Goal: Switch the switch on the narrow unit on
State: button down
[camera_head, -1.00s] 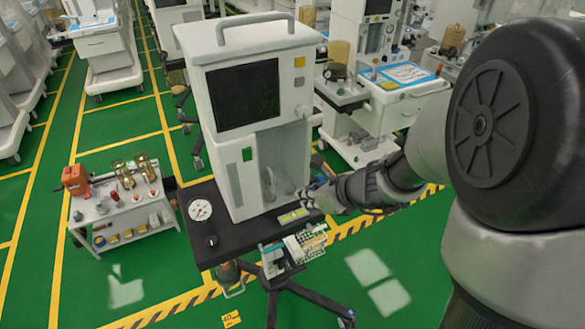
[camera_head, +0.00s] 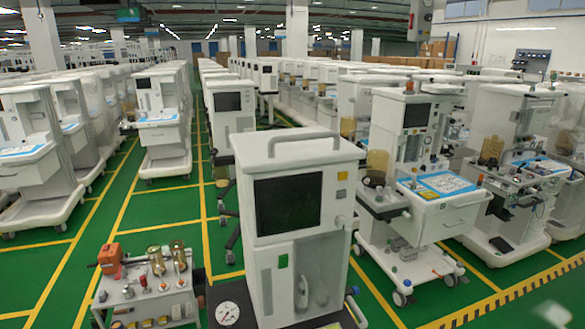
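The narrow unit (camera_head: 302,170) is a tall white box with a carrying handle on top and a dark screen (camera_head: 288,204). It stands upright in the lower middle of the head view. A clear-walled recess holds pale parts. My gripper is not in view.
A round gauge (camera_head: 228,313) sits on the dark base at the unit's left. A low trolley (camera_head: 150,300) with an orange device and brass cylinders stands further left. White anaesthesia carts (camera_head: 425,200) stand close on the right and in rows behind. Green floor shows between them.

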aim_at(283, 258)
jog(key=l+u, duration=0.15)
jog(key=u, duration=0.2)
jog(key=l+u, duration=0.2)
jog(key=u, duration=0.15)
jog(key=l+u, duration=0.15)
jog(key=u, duration=0.2)
jog(key=l+u, duration=0.1)
jog(key=l, duration=0.35)
jog(key=k+l+u, duration=0.1)
jog(key=l, duration=0.4)
jog(key=l+u, duration=0.1)
jog(key=l, duration=0.35)
jog(key=k+l, duration=0.15)
jog(key=l, duration=0.3)
jog(key=l+u, duration=0.15)
jog(key=l, duration=0.3)
jog(key=k+l+u, duration=0.1)
jog(key=l, duration=0.35)
jog(key=i+z, duration=0.45)
